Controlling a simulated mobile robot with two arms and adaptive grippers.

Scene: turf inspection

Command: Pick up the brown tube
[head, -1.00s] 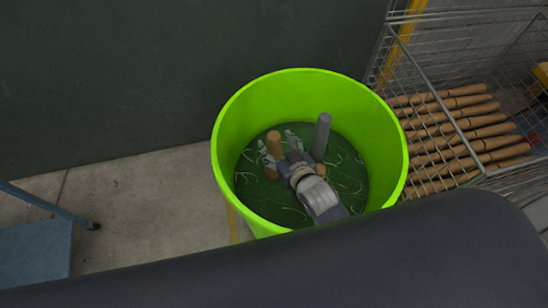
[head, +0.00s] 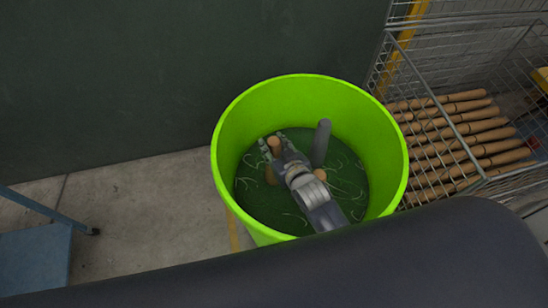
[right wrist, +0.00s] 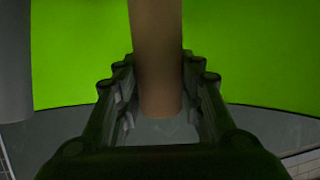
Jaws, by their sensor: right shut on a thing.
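The brown tube (head: 271,175) stands upright inside the bright green bin (head: 375,150). My right gripper (head: 271,149) reaches into the bin from the front, and its fingers are shut on this tube near its top. In the right wrist view the brown tube (right wrist: 157,55) stands between the two fingers (right wrist: 158,100), one on each side. My left gripper is in no view.
A grey tube (head: 321,142) stands in the bin close to my right gripper. Another brown tube top (head: 320,174) shows beside my wrist, mostly hidden. The bin's wall surrounds the gripper. A wire basket (head: 465,130) with several brown rods stands right; a blue cart (head: 35,255) stands left.

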